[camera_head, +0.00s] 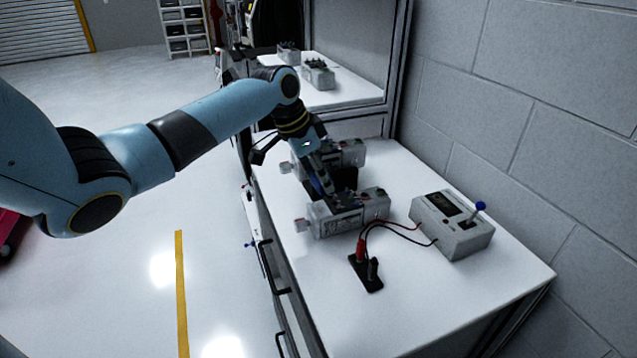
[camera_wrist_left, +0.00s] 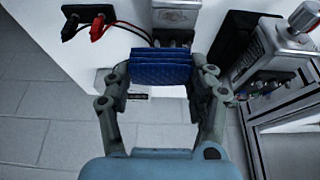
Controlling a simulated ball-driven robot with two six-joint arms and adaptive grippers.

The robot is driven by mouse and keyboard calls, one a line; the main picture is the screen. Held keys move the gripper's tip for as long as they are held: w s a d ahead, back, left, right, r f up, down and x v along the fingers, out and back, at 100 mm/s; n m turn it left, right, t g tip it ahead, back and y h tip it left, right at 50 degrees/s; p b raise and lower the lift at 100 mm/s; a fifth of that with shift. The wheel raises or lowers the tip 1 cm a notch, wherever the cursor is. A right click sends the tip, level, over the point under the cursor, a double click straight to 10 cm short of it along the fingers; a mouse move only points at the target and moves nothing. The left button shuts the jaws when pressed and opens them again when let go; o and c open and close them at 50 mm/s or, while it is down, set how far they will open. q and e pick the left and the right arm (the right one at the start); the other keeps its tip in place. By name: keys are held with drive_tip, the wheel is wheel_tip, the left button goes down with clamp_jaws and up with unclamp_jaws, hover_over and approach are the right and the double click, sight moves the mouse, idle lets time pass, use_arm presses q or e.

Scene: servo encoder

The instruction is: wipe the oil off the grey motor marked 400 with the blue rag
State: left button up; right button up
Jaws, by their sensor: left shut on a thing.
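Two grey motors lie on the white worktop in the head view: a nearer motor (camera_head: 350,214) and a farther motor (camera_head: 347,154). I cannot read a 400 mark on either, nor make out oil. My left gripper (camera_head: 327,190) reaches down between them, its fingertips close to the nearer motor. It is shut on the folded blue rag (camera_wrist_left: 160,68), which spans its two fingers in the left wrist view; only a blue sliver (camera_head: 317,186) shows in the head view. Whether the rag touches a motor is unclear. My right gripper is not in view.
A grey control box (camera_head: 452,224) with a blue-knobbed lever stands to the right. Red and black leads run from it to a black terminal plate (camera_head: 367,274) in front of the nearer motor. The worktop's front part (camera_head: 430,310) is clear. A block wall borders the right.

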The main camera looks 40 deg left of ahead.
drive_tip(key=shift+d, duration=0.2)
use_arm(q)
drive_tip(key=shift+w, duration=0.1)
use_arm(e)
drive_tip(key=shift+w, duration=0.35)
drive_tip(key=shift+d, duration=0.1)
use_arm(q)
drive_tip(key=f+b, duration=0.1)
drive_tip(key=f, duration=0.1)
drive_tip(key=a+f+b, duration=0.1)
drive_tip(key=f+b, duration=0.1)
drive_tip(key=shift+w+a, duration=0.2)
drive_tip(key=shift+w+a+f+b, duration=0.1)
drive_tip(key=shift+a+f+b, duration=0.2)
drive_tip(key=shift+f+b, duration=0.3)
drive_tip(key=shift+r, duration=0.1)
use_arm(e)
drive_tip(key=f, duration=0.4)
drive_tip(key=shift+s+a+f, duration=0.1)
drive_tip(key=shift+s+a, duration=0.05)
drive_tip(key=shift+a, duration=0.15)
